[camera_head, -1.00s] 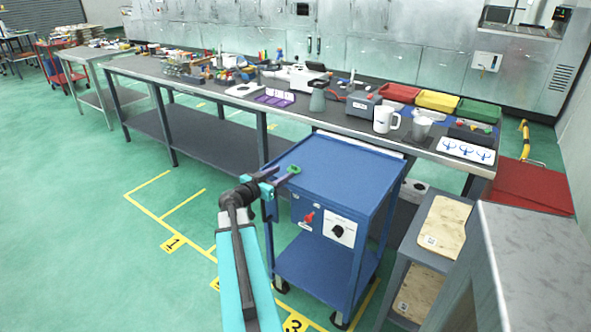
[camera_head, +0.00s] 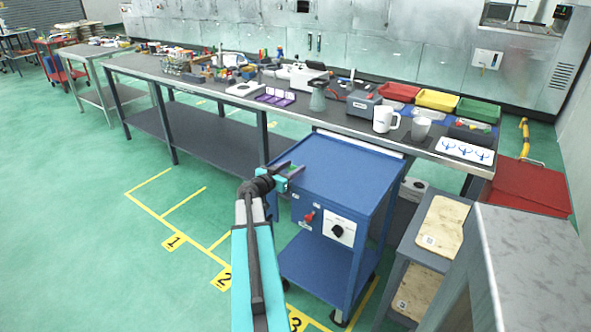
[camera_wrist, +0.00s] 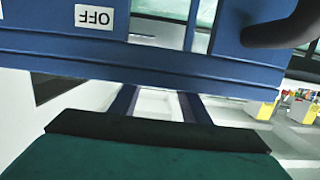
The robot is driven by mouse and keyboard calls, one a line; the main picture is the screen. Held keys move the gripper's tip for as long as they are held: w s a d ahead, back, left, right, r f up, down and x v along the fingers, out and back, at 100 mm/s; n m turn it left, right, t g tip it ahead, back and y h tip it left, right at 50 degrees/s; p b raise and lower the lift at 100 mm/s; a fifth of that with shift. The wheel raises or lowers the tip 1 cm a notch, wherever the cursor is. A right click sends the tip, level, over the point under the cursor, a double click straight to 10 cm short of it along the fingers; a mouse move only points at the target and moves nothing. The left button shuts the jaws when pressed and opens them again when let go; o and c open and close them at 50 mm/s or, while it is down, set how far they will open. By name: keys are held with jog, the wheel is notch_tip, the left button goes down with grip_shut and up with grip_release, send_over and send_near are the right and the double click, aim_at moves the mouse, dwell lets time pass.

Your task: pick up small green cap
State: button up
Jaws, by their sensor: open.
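The small green cap (camera_head: 292,168) is at the left edge of the blue cart's top (camera_head: 345,165) in the head view. Only a little green shows, between the dark fingers of my gripper (camera_head: 294,170). My gripper is open, with its fingers on either side of the cap. I cannot tell whether they touch it. The wrist view is upside down and shows the cart's front panel (camera_wrist: 60,50) with an OFF label (camera_wrist: 94,17). A large dark green shape (camera_wrist: 150,160) fills its lower part; I cannot tell what it is.
Behind the cart stands a long grey workbench (camera_head: 225,112) with a white mug (camera_head: 383,119), a grey box (camera_head: 363,104) and coloured bins (camera_head: 437,100). A grey stand with wooden boards (camera_head: 442,228) is at the right. The green floor at the left is clear.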

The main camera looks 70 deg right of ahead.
jog(key=shift+d, duration=0.1)
jog(key=shift+p+x, duration=0.7)
jog(key=shift+x, duration=1.95)
grip_shut()
